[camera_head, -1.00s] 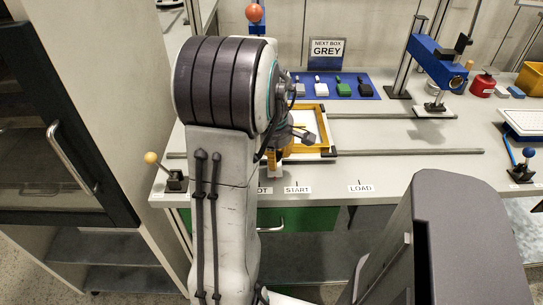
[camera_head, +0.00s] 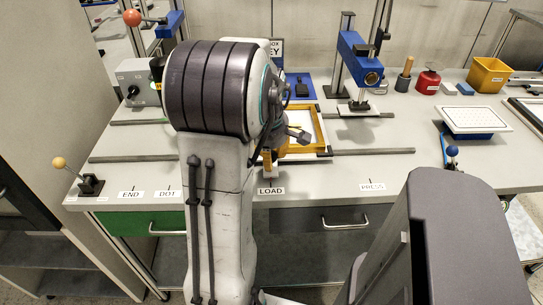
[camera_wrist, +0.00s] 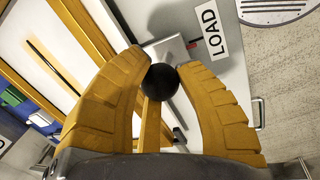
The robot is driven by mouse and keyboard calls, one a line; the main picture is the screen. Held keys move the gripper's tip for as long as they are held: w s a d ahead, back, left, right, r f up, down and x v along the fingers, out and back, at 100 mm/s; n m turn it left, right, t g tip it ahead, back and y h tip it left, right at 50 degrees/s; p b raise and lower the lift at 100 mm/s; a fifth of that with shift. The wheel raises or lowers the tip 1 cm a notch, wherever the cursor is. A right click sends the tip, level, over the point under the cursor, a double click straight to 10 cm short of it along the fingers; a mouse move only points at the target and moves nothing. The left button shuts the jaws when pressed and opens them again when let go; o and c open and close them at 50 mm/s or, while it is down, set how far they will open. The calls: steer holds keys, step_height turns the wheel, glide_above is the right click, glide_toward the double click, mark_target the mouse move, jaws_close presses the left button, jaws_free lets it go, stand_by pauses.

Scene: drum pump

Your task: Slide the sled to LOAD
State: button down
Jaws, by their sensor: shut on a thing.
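The sled is a yellow-orange frame (camera_head: 322,128) between two grey rails on the bench; part of it is hidden behind my arm. It also shows in the wrist view (camera_wrist: 78,25). My gripper (camera_wrist: 158,66) is shut on the sled's round black knob (camera_wrist: 160,84), one finger on either side. In the head view my gripper (camera_head: 268,160) is at the sled's front left, just behind the LOAD label (camera_head: 270,190). The LOAD label (camera_wrist: 210,32) lies close beside the knob in the wrist view. The exact alignment of sled and mark cannot be told.
The front rail (camera_head: 375,152) runs clear to the right, above the PRESS label (camera_head: 372,186). END (camera_head: 131,194) and DOT (camera_head: 167,194) labels lie left. A blue press (camera_head: 358,62) stands at the back right. A yellow-knobbed lever (camera_head: 88,180) stands at the front left.

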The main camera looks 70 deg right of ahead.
stand_by(0.3)
steer(key=c, duration=0.8)
jaws_free()
steer(key=shift+c, duration=0.2)
step_height(320, 180, up, 12)
steer(key=a, duration=0.2)
steer(key=shift+a, duration=0.2)
steer(key=shift+s+f, duration=0.1)
